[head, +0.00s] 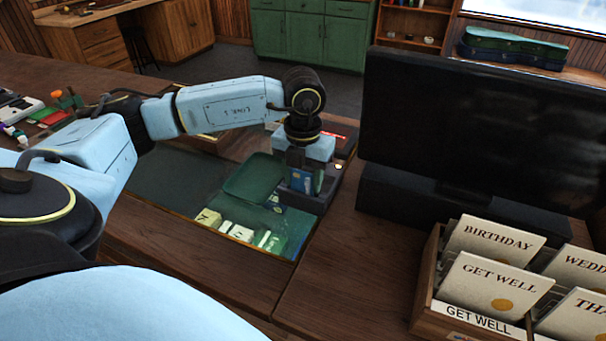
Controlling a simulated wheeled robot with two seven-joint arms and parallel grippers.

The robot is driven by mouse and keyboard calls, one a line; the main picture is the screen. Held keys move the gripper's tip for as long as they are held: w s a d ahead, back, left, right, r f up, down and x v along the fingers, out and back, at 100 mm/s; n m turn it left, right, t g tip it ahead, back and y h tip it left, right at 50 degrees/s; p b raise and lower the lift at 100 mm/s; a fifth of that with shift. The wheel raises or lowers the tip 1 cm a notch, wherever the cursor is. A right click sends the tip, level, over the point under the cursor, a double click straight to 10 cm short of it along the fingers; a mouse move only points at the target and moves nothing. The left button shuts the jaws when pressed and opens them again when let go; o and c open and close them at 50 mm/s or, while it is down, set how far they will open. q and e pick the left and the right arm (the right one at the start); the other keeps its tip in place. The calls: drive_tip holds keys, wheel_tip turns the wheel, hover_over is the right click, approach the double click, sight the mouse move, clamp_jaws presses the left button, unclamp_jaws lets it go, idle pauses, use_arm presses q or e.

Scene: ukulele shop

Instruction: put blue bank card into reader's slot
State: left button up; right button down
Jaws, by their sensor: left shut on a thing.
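My left gripper (305,172) points down over the counter, shut on the blue bank card (302,181). The card is upright and small between the fingers. The dark grey card reader (312,201) stands right at the gripper, on the edge of the glass panel. The card's lower edge is at the reader, but I cannot tell whether it is in the slot or just above or in front of it. The slot itself is hidden by the gripper and card. My right gripper is not in view.
A green tray (251,178) lies just left of the reader on the glass panel (172,178). A large black monitor (465,125) stands close on the right. A wooden rack (424,305) of greeting cards is at front right. Bare wood lies between.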

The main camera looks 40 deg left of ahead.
use_arm(q)
drive_tip(key=shift+f, duration=0.1)
drive_tip(key=o, duration=1)
wheel_tip(320, 180, up, 14)
drive_tip(key=shift+f, duration=0.25)
idle(0.5)
